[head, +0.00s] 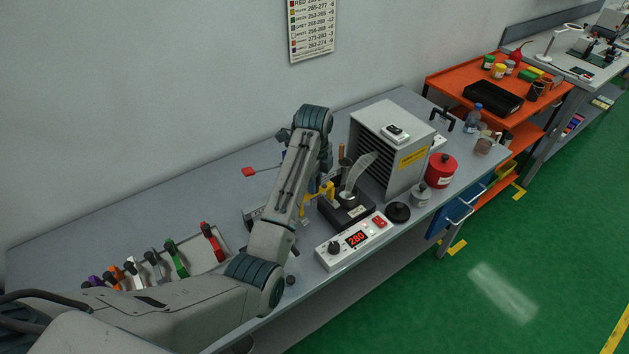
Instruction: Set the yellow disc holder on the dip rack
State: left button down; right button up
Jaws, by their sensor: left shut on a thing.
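The yellow disc holder (326,188) shows in the head view beside the black pot, partly hidden behind my left arm. My left gripper (313,186) is shut on it; the forearm and wrist cover most of the jaws. The holder is close to the pot's left rim; I cannot tell whether they touch. A small grey piece (253,214) shows left of my arm and may be part of the dip rack, but the arm hides most of it. My right gripper is not in view.
The black pot (347,212) stands behind a white controller (355,240) reading 280. A louvred grey cabinet (407,172) and a red canister (440,171) stand to the right. A tray (205,262) of several coloured holders lies left.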

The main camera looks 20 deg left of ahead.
pick_arm(q)
jog(key=shift+f, duration=0.25)
jog(key=c, duration=0.7)
grip_release()
jog(key=shift+o, duration=0.2)
